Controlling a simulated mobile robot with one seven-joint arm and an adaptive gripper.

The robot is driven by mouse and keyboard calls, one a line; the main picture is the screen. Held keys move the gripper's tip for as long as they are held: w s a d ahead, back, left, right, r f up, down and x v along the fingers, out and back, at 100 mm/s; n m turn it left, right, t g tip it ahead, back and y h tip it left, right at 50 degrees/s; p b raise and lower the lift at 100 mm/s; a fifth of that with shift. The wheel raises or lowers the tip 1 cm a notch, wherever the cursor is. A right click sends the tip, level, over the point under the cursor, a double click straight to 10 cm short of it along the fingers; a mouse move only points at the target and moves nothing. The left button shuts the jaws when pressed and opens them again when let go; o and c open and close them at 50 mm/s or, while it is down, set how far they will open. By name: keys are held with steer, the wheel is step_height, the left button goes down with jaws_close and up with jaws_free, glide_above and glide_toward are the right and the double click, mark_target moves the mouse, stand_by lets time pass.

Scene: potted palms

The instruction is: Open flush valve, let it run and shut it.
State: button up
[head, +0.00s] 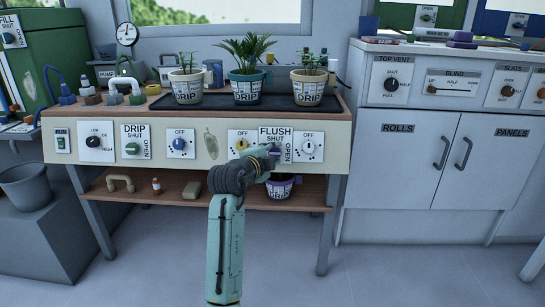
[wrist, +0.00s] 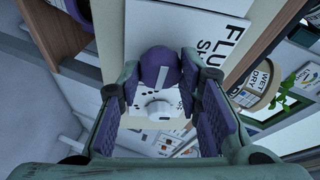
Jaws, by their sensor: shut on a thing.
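The flush valve is a round purple knob (wrist: 160,68) with a white stripe, on a white plate (head: 276,133) lettered FLUSH, SHUT at the top and OPEN down the right side. My gripper (head: 269,156) is at this plate and hides most of the knob in the head view. In the wrist view my gripper (wrist: 165,88) has its purple-padded fingers shut on the knob's two sides. The stripe there points down, toward the neighbouring white dial, which is the OPEN side of the plate. I see no water.
A white dial (head: 309,148) sits close right of the flush plate, and a yellow knob (head: 241,144) close left. Potted plants stand in a dark tray (head: 284,101) above. The floor in front is clear.

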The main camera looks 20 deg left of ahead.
stand_by(0.3)
steer(key=o, duration=1.1)
steer(key=shift+o, duration=0.2)
steer(key=v, duration=1.2)
